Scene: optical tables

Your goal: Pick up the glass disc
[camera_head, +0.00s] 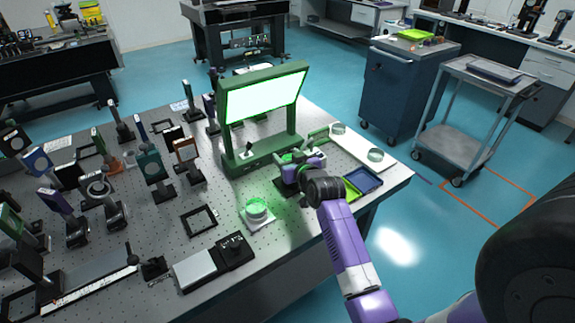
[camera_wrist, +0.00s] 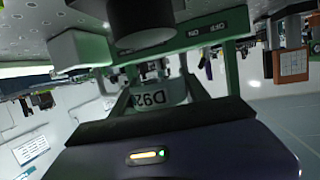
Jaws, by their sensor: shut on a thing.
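My gripper (camera_head: 297,160) is just in front of the base of the green-framed light panel (camera_head: 262,98), above the optical table. In the wrist view, my gripper's dark fingers are shut on a pale, clear-looking piece with a curved edge, the glass disc (camera_wrist: 163,92), marked with dark characters that start "D92". In the head view, the held disc cannot be made out clearly against the gripper and the green frame. Another round glass piece (camera_head: 257,208) glows green on a small white square base, left of my arm.
A white strip (camera_head: 356,146) with two round pieces lies at the table's right edge. A blue tray (camera_head: 362,180) with a yellow-green part lies beside my forearm. A black-and-silver device (camera_head: 214,262) is at the front. Many post-mounted optics crowd the left.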

